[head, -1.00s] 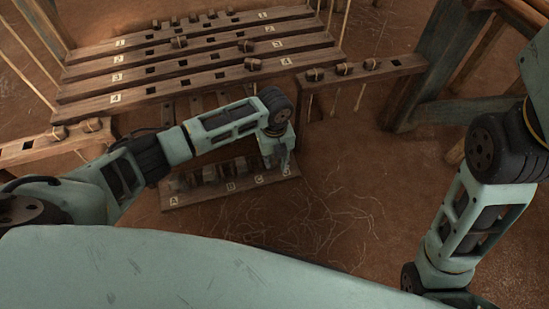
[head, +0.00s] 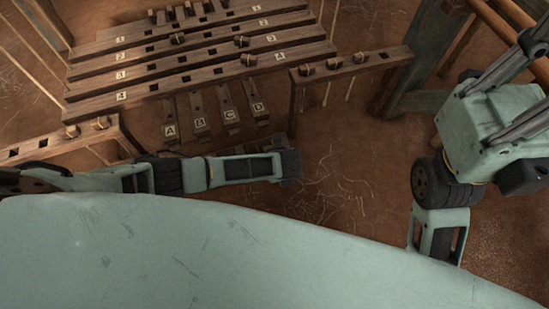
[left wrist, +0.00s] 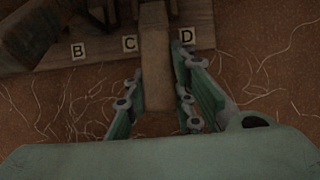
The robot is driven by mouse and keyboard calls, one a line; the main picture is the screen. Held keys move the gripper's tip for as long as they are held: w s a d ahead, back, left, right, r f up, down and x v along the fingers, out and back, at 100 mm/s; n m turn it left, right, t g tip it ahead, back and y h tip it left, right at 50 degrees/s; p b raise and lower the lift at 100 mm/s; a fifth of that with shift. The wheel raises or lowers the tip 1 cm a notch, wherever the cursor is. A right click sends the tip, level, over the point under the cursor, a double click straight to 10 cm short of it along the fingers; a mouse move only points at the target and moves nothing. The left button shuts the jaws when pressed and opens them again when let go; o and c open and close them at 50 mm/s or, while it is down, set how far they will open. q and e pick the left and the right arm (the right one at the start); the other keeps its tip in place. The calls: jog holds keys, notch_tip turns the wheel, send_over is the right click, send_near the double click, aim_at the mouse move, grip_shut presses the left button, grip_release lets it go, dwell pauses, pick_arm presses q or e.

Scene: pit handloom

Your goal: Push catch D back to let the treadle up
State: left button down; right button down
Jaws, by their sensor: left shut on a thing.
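In the left wrist view, the fingers of my left gripper (left wrist: 157,88) lie on both sides of a wooden bar (left wrist: 155,65) and are shut on it. The bar stands between the plates C (left wrist: 129,43) and D (left wrist: 187,36) on a wooden floor board (left wrist: 100,58); whether it is catch D itself is hard to tell. The treadle marked D (head: 258,107) shows beyond the arm, rightmost of the lettered treadles.
Treadles A (head: 169,130), B (head: 200,125) and C (head: 232,115) lie left of D. Numbered loom bars (head: 190,60) cross above them. A pegged rail (head: 350,64) stands at the right. Bare earth floor (head: 340,150) with thread scraps is free right of the board.

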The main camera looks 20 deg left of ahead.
pick_arm(q)
jog(key=shift+s+a+f, duration=0.1)
jog(key=shift+f, duration=0.05)
jog(key=c, duration=1.5)
grip_release()
jog(key=shift+o, duration=0.2)
jog(key=shift+s+d+r, duration=0.1)
jog(key=shift+d+r, duration=0.15)
jog(key=shift+r, duration=0.2)
jog(key=v, duration=1.1)
jog(key=shift+r, duration=0.1)
